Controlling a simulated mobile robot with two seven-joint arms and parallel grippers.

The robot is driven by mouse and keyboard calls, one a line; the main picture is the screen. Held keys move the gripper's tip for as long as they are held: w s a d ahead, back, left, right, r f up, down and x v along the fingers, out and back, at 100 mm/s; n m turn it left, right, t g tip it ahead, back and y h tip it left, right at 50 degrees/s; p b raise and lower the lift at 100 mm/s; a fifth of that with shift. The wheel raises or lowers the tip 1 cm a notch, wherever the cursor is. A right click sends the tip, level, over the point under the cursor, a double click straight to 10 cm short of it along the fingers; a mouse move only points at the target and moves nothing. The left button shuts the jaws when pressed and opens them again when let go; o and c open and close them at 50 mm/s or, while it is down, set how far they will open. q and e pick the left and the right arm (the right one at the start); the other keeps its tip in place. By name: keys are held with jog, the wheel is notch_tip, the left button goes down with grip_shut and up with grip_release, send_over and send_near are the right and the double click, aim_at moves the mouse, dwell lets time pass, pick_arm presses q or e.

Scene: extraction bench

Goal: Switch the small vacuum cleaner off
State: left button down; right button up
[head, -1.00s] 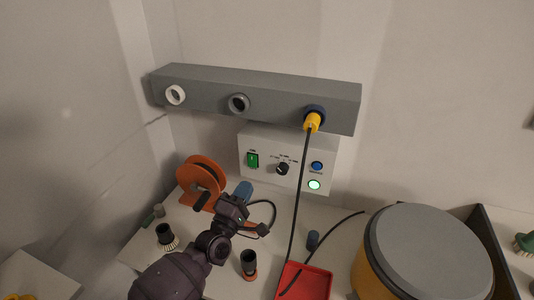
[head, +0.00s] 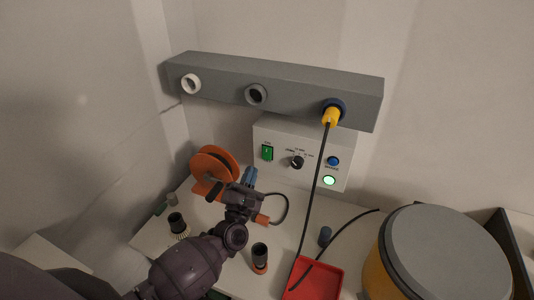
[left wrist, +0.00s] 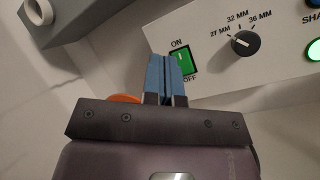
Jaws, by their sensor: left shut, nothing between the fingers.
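The white control box (head: 262,130) on the back wall has a green rocker switch (head: 267,152), labelled ON above and OFF below in the left wrist view, where the switch (left wrist: 184,62) looks lit green. A black dial (head: 297,162), a blue button (head: 333,161) and a lit green lamp (head: 329,181) sit right of it. My left gripper (head: 250,176) is shut and empty, its blue fingers just below and left of the switch. In the left wrist view the fingertips (left wrist: 168,57) overlap the switch's left edge; contact cannot be told. My right gripper is out of view.
A grey duct (head: 215,75) with ports and a yellow plug (head: 332,117) runs above the box. Its black hose hangs past the dial to a red tray (head: 330,282). An orange reel (head: 207,165) stands left; a grey-lidded yellow drum (head: 378,280) stands right.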

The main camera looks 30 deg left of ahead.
aim_at(267, 153)
pick_arm(q)
jog(key=shift+w, duration=0.1)
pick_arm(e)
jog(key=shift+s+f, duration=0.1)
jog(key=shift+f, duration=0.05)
pick_arm(q)
jog(key=w+b, duration=0.1)
jog(key=w, duration=0.1)
jog(key=w+f+b, duration=0.1)
jog(key=w, duration=0.2)
jog(key=w+b, duration=0.1)
jog(key=w, duration=0.2)
jog(key=shift+a+f+b, duration=0.2)
jog(key=shift+f+b, duration=0.1)
jog(key=shift+b, duration=0.05)
jog(key=shift+w, duration=0.25)
jog(key=shift+r, duration=0.1)
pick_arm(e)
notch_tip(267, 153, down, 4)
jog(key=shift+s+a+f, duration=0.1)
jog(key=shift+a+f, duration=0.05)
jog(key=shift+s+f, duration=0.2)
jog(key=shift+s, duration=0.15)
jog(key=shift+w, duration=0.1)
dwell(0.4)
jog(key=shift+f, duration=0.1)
